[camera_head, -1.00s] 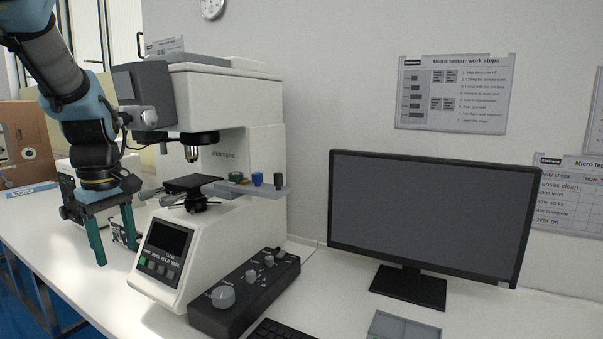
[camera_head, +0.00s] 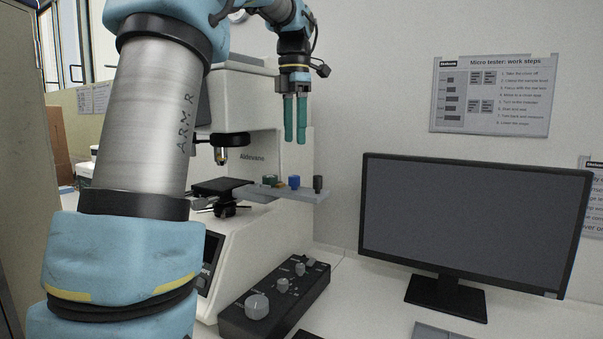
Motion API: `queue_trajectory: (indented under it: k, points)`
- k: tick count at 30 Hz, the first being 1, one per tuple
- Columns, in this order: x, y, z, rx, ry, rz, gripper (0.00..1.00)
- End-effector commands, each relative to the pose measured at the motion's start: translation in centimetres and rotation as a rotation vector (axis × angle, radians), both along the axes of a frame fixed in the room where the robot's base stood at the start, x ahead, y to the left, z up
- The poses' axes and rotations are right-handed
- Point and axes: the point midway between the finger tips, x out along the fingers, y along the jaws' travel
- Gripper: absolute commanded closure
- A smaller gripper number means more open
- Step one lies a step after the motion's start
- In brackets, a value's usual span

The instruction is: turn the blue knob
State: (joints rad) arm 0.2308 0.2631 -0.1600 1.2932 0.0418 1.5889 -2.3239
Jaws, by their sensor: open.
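The blue knob (camera_head: 294,182) stands upright on a small grey shelf (camera_head: 300,194) at the right side of the white hardness tester (camera_head: 250,120). A green knob (camera_head: 269,181) is to its left and a dark grey knob (camera_head: 318,183) to its right. My gripper (camera_head: 295,138) points down above the blue knob in the picture, with a clear gap between them. Its two teal fingers are close together but apart, and nothing shows between them. The blue knob is fully visible.
A black control box (camera_head: 275,300) with grey knobs sits on the white table below the shelf. A black monitor (camera_head: 470,225) stands to the right. The tester's stage (camera_head: 222,187) is left of the shelf. My arm hides much of the left side.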

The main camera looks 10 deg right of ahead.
Motion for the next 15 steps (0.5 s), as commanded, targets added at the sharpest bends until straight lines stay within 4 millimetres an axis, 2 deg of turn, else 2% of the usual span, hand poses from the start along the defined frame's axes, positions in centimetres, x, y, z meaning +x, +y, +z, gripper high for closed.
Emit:
queue_trajectory:
  k: [9, 15]
  points:
    - [-0.1, 0.1, -5.8, 0.001, 0.005, -0.001, 0.37]
    - [-0.1, 0.0, -8.4, 0.0, 0.001, -0.002, 0.37]
